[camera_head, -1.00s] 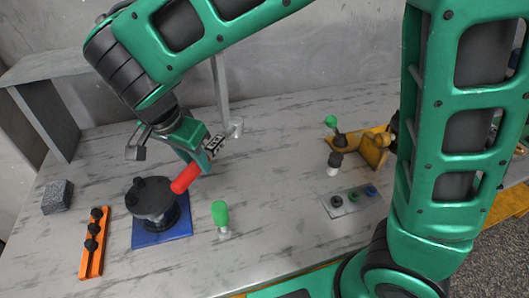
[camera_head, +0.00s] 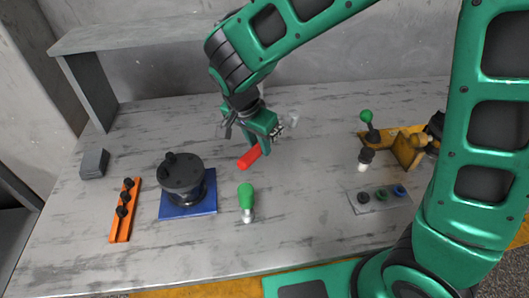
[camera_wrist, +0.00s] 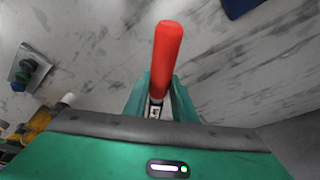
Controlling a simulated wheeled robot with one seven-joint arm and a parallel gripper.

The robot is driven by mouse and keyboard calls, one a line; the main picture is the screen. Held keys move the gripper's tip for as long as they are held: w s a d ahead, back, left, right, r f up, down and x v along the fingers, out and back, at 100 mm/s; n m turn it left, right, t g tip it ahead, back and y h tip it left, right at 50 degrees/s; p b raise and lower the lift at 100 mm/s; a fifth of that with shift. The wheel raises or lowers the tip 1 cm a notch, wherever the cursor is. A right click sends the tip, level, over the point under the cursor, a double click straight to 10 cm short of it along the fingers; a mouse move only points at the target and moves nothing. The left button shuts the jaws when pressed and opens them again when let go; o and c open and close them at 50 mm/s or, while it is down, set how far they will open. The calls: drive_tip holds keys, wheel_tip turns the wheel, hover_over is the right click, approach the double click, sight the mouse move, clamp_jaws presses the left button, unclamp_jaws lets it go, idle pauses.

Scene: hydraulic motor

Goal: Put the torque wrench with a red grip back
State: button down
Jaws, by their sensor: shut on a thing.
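The torque wrench with a red grip (camera_head: 249,158) is held in my gripper (camera_head: 267,139), above the table behind the green-handled tool. My gripper is shut on it just past the red grip. In the wrist view the red grip (camera_wrist: 167,58) sticks out beyond the fingers (camera_wrist: 158,98). The wrench's far end shows only in part behind the fingers in the head view. Whether the wrench touches the table, I cannot tell.
A dark round motor part (camera_head: 183,178) stands on a blue plate (camera_head: 186,211). An orange rack (camera_head: 121,232) with black knobs is left of it. A green-handled tool (camera_head: 246,200) stands in front. A yellow fixture (camera_head: 405,150) and a grey plate with coloured rings (camera_head: 377,208) are at right.

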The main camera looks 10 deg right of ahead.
drive_tip(key=shift+f, duration=2)
drive_tip(key=c, duration=1.5)
unclamp_jaws()
drive_tip(key=shift+o, duration=0.2)
drive_tip(key=v, duration=1.2)
